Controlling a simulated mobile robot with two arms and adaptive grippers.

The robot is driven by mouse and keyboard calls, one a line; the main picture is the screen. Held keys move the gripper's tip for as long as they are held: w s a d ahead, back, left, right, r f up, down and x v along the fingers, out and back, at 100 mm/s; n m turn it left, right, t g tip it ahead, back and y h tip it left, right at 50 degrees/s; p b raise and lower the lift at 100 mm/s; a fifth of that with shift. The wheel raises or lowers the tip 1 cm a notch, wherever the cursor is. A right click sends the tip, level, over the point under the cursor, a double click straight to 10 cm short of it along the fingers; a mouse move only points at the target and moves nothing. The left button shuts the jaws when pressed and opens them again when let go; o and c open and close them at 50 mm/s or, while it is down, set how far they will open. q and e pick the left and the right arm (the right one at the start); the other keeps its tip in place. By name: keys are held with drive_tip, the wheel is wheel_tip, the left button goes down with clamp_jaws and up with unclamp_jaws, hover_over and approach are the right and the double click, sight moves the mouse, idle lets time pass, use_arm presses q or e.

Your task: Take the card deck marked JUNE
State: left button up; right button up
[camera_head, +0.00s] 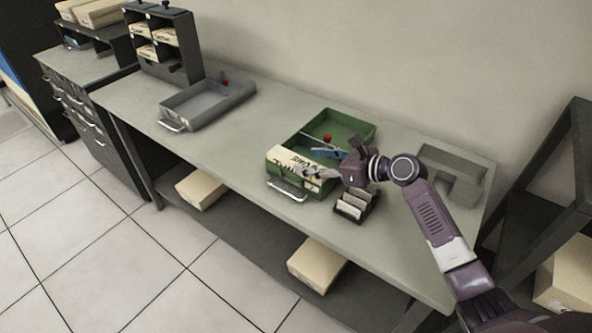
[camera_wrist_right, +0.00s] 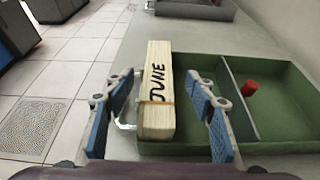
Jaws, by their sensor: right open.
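The card deck marked JUNE (camera_wrist_right: 158,92) is a cream block with black lettering and a band around it. It lies along the front end of the green tray (camera_wrist_right: 265,138), near the tray's handle. In the head view the deck (camera_head: 288,158) is partly covered by my right gripper (camera_head: 312,172). In the right wrist view my right gripper (camera_wrist_right: 160,110) is open, with one blue-padded finger on each side of the deck. I cannot tell whether the fingers touch it. My left gripper is in neither view.
A small dark holder with light cards (camera_head: 352,205) stands beside the green tray. A red piece (camera_head: 327,138) sits in the tray. A grey tray (camera_head: 205,104) and a dark rack of decks (camera_head: 165,45) stand further left. The bench (camera_head: 250,120) is clear between the trays.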

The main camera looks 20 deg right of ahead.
sight(297, 159)
drive_tip(key=x, duration=0.3)
drive_tip(key=shift+a+p, duration=0.15)
drive_tip(key=shift+p, duration=0.15)
drive_tip(key=shift+x, duration=1.1)
drive_tip(key=shift+f, duration=0.15)
drive_tip(key=c, duration=1.2)
clamp_jaws()
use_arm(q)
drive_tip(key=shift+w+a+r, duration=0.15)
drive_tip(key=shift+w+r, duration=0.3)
